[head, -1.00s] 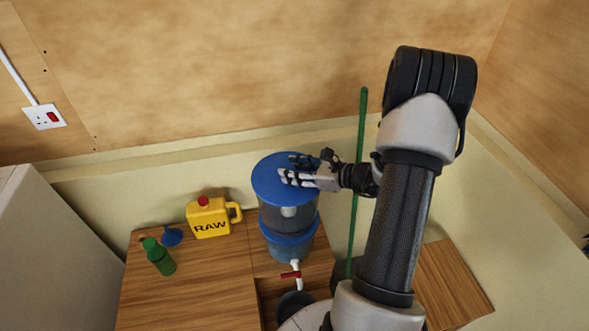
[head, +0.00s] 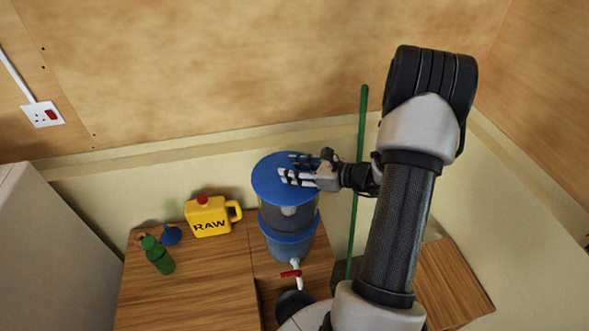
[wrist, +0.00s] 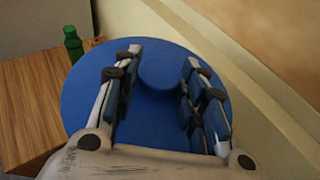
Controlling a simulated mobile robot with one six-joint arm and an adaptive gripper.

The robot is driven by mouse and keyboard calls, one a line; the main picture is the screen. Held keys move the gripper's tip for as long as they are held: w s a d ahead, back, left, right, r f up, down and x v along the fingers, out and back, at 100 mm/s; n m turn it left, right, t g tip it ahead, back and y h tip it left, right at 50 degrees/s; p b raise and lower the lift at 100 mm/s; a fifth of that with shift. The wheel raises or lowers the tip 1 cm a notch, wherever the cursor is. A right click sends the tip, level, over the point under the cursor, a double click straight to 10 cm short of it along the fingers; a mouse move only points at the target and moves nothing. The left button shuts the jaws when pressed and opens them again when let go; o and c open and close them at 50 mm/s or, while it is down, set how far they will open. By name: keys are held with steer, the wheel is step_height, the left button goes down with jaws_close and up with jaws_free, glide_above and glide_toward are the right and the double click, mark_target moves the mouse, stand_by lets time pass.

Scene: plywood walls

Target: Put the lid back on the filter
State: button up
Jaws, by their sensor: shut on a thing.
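The blue round lid (head: 270,185) is at the top of the filter (head: 290,218), which has a see-through grey upper chamber and a blue lower part with a red-handled tap. The lid looks about level over the chamber, but I cannot tell whether it is fully seated or slightly above the rim. My gripper (head: 289,169) reaches in from the right and is shut on the lid. In the wrist view the lid (wrist: 90,95) fills the middle, with its round knob (wrist: 165,70) between the two fingers. The filter's rim is hidden beneath the lid.
A yellow RAW jug (head: 210,217), a blue funnel (head: 171,235) and a green bottle (head: 158,255) stand left of the filter on the wooden top (head: 190,295). A green pole (head: 357,190) stands close on the right. The wall is behind.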

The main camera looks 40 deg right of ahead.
steer(key=shift+f, duration=0.2)
steer(key=o, duration=1.2)
steer(key=v, duration=1.2)
